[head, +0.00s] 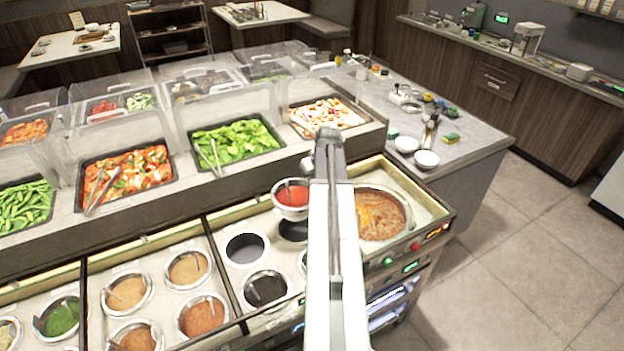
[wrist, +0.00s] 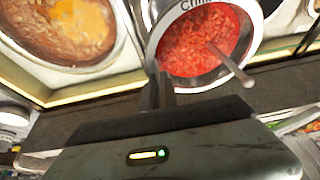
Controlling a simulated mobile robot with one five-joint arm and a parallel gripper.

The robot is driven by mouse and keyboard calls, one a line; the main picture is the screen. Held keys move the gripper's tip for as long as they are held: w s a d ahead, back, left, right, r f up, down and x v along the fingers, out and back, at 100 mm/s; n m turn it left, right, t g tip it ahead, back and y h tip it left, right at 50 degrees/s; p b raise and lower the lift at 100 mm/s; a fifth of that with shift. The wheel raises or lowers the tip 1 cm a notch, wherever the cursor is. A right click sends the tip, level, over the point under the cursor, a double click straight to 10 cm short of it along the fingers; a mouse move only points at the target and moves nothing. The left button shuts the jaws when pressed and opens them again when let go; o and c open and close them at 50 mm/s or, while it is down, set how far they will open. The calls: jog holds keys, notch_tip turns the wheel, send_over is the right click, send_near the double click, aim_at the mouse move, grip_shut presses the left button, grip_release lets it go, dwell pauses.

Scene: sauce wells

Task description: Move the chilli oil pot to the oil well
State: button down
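The chilli oil pot (head: 292,198) is a silver pot of red sauce, just left of my arm in the head view. Its side shows below the rim, so it appears raised above the well counter. In the wrist view the pot (wrist: 205,45) shows a partly cut-off "Chilli" label and a spoon handle. My gripper (wrist: 158,88) meets its rim and appears shut on it; the fingertips are mostly hidden. Two dark, empty-looking wells show: one (head: 245,248) to the left, another (head: 294,229) just below the pot. No label tells which is the oil well.
A dark-filled silver pot (head: 266,288) sits in front of the left well. A large round soup pan (head: 380,214) is right of my arm. Sauce pots (head: 188,268) fill the left section. Food trays (head: 235,141) under clear guards stand behind.

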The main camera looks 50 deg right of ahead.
notch_tip(320, 180, down, 16)
jog(key=b, duration=1.5)
jog(key=shift+b, duration=0.3)
jog(key=shift+f, duration=0.3)
jog(key=shift+s+a+b, duration=0.1)
jog(key=shift+b, duration=0.2)
jog(key=c, duration=1.6)
grip_release()
jog(key=shift+f, duration=0.1)
jog(key=shift+o, duration=0.6)
jog(key=shift+d, duration=0.2)
